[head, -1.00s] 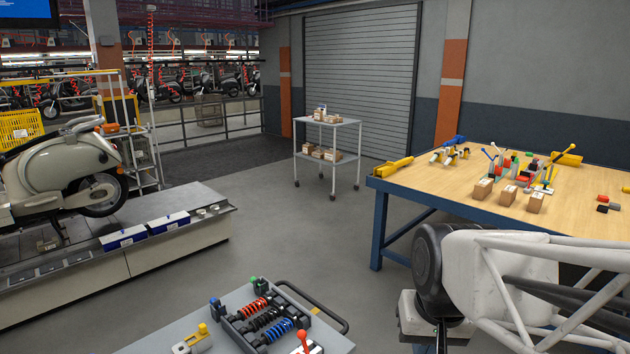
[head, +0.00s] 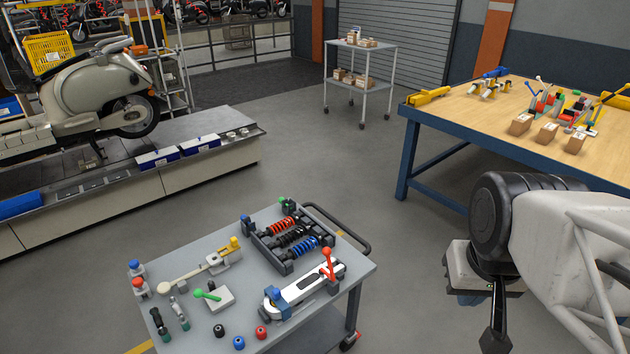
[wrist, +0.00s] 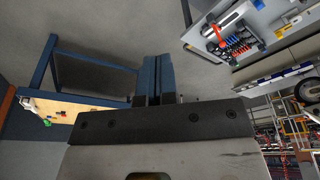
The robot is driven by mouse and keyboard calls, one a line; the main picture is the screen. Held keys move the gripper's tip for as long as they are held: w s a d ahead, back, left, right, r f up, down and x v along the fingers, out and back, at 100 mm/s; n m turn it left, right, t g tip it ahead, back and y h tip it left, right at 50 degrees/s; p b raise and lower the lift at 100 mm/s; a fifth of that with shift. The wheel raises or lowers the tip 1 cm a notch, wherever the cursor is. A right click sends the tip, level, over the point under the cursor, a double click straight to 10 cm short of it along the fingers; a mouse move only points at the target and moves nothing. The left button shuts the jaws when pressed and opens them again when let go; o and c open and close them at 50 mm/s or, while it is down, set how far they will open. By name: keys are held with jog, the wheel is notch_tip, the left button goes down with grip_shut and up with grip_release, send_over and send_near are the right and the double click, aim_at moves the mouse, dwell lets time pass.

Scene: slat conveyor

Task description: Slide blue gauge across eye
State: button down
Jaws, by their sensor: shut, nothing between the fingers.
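A silver and black fixture (head: 305,290) lies along the front right of the grey cart. A blue block (head: 274,296), which looks like the gauge, sits at its left end, by a rounded end that may be the eye. Whether the block covers the eye is too small to tell. A red-knobbed lever (head: 328,264) stands near its right end. My gripper (wrist: 159,65) shows in the wrist view with its dark blue fingers together and empty. It is apart from the cart, which is at the upper right there.
The cart (head: 215,252) also holds a black rack (head: 262,248) of springs, a green-knobbed block (head: 214,297), a yellow-tipped tool (head: 205,267) and several small coloured knobs. A wooden workbench (head: 470,110) stands at right, a scooter platform (head: 180,175) at left.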

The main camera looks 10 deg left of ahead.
jog(key=shift+w, duration=0.1)
jog(key=w+a+f+m+g+y, duration=0.1)
jog(key=w+a+f, duration=0.25)
jog(key=w, duration=0.35)
jog(key=w+a+f+m+g, duration=0.1)
jog(key=w+a+f+m, duration=0.1)
jog(key=w+a, duration=0.45)
jog(key=w+a+f+m+g+y, duration=0.1)
jog(key=w+a+f, duration=0.15)
jog(key=w, duration=0.65)
jog(key=w+a+f+m+g, duration=0.1)
jog(key=w+a+f, duration=0.3)
jog(key=f, duration=0.3)
jog(key=w+a+f+m+g+y, duration=0.1)
jog(key=w+a+f+m, duration=0.1)
jog(key=w+a+f, duration=0.2)
jog(key=w+a+f+m, duration=0.1)
jog(key=w+a+f, duration=0.4)
jog(key=a+f, duration=0.3)
notch_tip(320, 180, down, 4)
jog(key=shift+m+g, duration=0.4)
jog(key=shift+f, duration=0.15)
